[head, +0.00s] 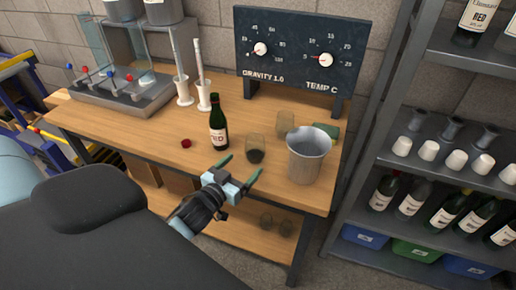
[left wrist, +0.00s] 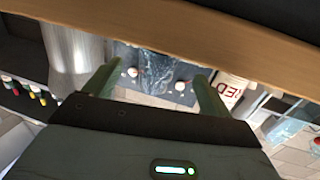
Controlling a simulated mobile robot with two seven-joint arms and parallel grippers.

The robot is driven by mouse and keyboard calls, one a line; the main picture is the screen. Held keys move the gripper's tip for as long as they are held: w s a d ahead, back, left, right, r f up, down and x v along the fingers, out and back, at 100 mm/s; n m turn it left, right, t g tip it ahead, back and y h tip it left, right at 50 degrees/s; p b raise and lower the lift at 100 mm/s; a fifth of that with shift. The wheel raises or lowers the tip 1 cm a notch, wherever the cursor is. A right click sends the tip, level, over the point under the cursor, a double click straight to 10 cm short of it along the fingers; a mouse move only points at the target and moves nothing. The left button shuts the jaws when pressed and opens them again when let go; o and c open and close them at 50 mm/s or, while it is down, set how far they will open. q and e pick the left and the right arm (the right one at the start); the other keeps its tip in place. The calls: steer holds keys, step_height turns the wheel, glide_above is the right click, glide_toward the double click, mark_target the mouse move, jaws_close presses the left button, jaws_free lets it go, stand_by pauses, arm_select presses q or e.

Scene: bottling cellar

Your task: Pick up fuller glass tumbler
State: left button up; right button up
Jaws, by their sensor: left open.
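On the wooden bench, a glass tumbler (head: 256,149) holds dark liquid in its lower part. A second tumbler (head: 286,122) stands behind it to the right and looks empty or nearly so. My left gripper (head: 240,171) is open and empty, in front of the dark-filled tumbler at the bench's front edge, with its fingers pointing towards it. In the left wrist view the picture is turned over; a clear glass (left wrist: 157,72) shows beyond and between the open fingers (left wrist: 153,88). I cannot tell its fill there. My right gripper is not in view.
A metal bucket (head: 309,158) stands close right of the tumblers. A red-wine bottle (head: 218,122) stands to their left, near a small red cap (head: 186,143). A dark gauge board (head: 301,50) is behind. More glasses (head: 266,221) sit on the lower shelf.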

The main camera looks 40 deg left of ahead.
mark_target(250, 158)
arm_select(q)
steer(key=shift+w+a, duration=0.1)
steer(key=shift+w, duration=3.8)
steer(key=c, duration=1.1)
steer(key=shift+s, duration=0.15)
steer(key=shift+s+d+b, duration=0.15)
steer(key=shift+s+d, duration=0.05)
steer(key=shift+s, duration=4.25)
steer(key=shift+s+d+b, duration=0.15)
steer(key=shift+s, duration=4.25)
steer(key=shift+r, duration=0.1)
